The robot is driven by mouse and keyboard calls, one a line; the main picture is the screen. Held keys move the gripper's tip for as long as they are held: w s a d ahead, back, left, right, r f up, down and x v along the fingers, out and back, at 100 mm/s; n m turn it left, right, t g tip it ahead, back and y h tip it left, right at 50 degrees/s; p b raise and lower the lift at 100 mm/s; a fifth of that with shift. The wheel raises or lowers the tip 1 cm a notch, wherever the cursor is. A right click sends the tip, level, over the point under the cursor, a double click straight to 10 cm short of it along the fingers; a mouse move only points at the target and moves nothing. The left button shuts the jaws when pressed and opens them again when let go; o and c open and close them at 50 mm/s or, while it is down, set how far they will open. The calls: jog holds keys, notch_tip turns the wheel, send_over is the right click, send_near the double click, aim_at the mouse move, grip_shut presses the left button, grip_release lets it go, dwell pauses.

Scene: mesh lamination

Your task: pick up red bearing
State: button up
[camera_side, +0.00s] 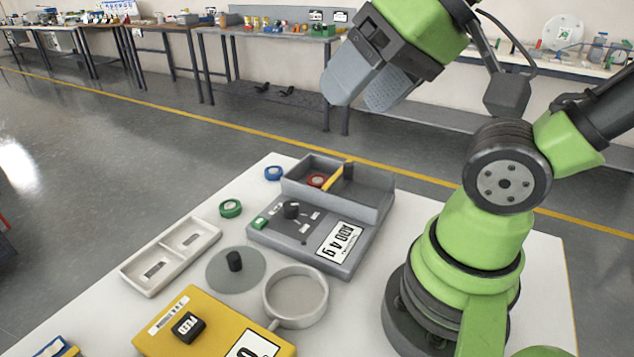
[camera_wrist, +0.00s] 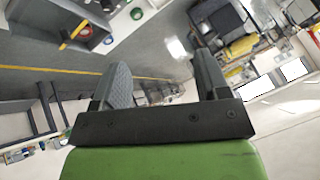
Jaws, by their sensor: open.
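The red bearing (camera_side: 317,180) is a small ring lying in the left compartment of the grey two-part box (camera_side: 378,202) at the back of the white table. A yellow divider (camera_side: 333,177) stands beside it and the box walls hide part of it. It also shows small in the wrist view at the upper left (camera_wrist: 84,32). My gripper (camera_side: 358,97) is high above and behind the box, well apart from the bearing. In the wrist view its two grey fingers (camera_wrist: 163,75) are spread apart with nothing between them.
A blue ring (camera_side: 273,173) and a green ring (camera_side: 231,208) lie on the table left of the box. A black knob (camera_side: 291,209) rises from the grey panel in front. A white tray (camera_side: 172,256), round dish (camera_side: 295,296) and yellow unit (camera_side: 205,325) stand nearer.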

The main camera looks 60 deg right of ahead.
jog(key=shift+o, duration=0.6)
jog(key=shift+w, duration=0.1)
jog(key=n+g+h, duration=0.2)
jog(key=n+g, duration=0.1)
jog(key=g, duration=0.4)
send_over(317, 179)
notch_tip(317, 179, down, 23)
jog(key=shift+a+r, duration=0.1)
jog(key=shift+r, duration=0.1)
jog(key=shift+f, duration=2.75)
jog(key=c, duration=1)
